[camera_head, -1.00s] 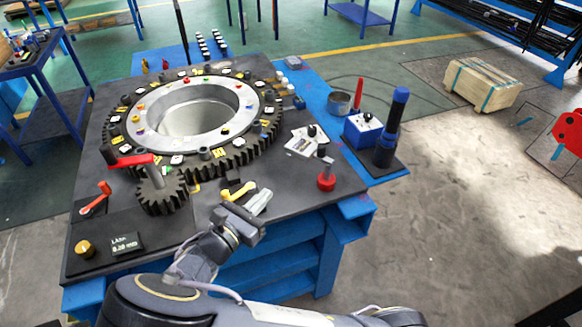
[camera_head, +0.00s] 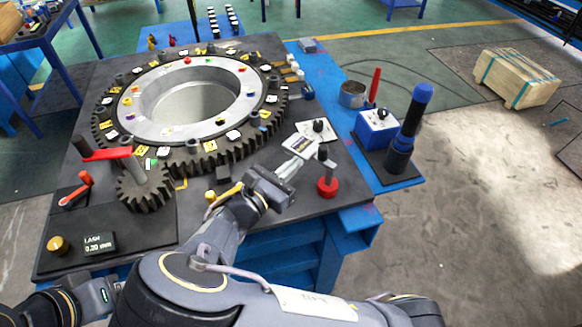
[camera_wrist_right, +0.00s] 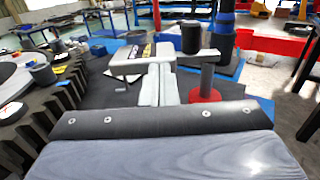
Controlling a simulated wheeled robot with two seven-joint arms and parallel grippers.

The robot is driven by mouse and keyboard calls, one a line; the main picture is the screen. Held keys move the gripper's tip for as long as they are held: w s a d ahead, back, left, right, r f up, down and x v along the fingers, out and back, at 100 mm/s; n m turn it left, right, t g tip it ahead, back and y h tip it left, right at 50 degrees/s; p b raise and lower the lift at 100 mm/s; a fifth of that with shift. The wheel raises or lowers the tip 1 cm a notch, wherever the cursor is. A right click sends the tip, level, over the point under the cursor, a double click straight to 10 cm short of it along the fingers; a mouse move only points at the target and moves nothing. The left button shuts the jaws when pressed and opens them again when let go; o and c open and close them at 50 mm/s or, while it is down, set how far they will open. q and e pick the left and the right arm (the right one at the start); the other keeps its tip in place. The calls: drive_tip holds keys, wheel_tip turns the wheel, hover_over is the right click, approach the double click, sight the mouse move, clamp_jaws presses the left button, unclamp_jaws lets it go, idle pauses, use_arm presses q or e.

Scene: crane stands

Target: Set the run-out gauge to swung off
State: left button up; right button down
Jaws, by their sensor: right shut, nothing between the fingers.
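The run-out gauge appears to be the small stand with a red round base (camera_head: 327,187) and a grey post, at the table's right front edge. In the right wrist view its red base (camera_wrist_right: 205,96) and post stand just right of the fingers, and a grey arm and black cylinder (camera_wrist_right: 191,38) show at the top. My right gripper (camera_head: 291,168) is shut and empty, just left of the post, with its tips towards a white plate (camera_head: 312,134) with a black knob. Whether it touches the gauge is unclear.
A large toothed ring (camera_head: 190,105) fills the table's left and middle. A pinion (camera_head: 147,187) with a red crank stands in front of it. A yellow lever (camera_head: 226,193) lies left of my right gripper. A blue box (camera_head: 377,127) and a blue-topped post (camera_head: 408,130) stand at right.

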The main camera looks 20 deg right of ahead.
sight(294, 156)
idle(0.3)
drive_tip(key=w+m+g+h+p, duration=0.1)
drive_tip(key=g, duration=0.1)
drive_tip(key=w+d+m+g+h+p, duration=0.1)
drive_tip(key=w+m+g, duration=0.1)
drive_tip(key=shift+w+d+p, duration=0.1)
drive_tip(key=shift+d+p, duration=0.05)
drive_tip(key=shift+p, duration=0.15)
drive_tip(key=shift+a, duration=0.25)
drive_tip(key=b+v, duration=0.1)
drive_tip(key=v, duration=0.6)
drive_tip(key=shift+a+b, duration=0.2)
drive_tip(key=shift+b, duration=0.1)
